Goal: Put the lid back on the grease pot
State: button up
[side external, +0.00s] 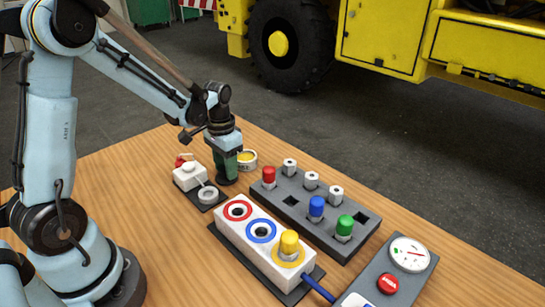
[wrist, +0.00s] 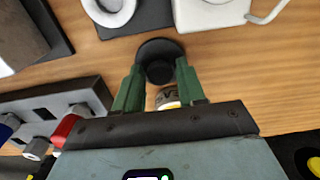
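The grease pot (side external: 247,158) is a small pale tin, open, with yellow grease showing. It stands on the wooden table just right of and behind my gripper in the side view. Part of it shows in the wrist view (wrist: 168,98), partly hidden by my gripper. The dark round lid (wrist: 160,46) is apart from the pot, at my fingertips. My gripper (wrist: 159,66) points down with its two green fingers on either side of the lid's knob. Whether the fingers press on the knob is unclear. In the side view the fingers (side external: 227,178) hide most of the lid, low at the tabletop.
Left of my gripper is a white box with a red part (side external: 188,176), beside a grey ring (side external: 208,195) on a dark mat. To the right lie a grey socket block (side external: 310,213) with coloured plugs, a white ringed block (side external: 262,238) and a gauge panel (side external: 392,272).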

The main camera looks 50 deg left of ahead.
grip_shut()
jog(key=shift+r, duration=1.95)
jog(key=shift+w, duration=0.1)
jog(key=w+a+r+g, duration=0.1)
jog(key=w+r, duration=0.4)
jog(key=w, duration=0.2)
jog(key=shift+w+f, duration=0.15)
jog(key=shift+f, duration=0.95)
jog(key=shift+w+f, duration=0.1)
jog(key=shift+f, duration=0.95)
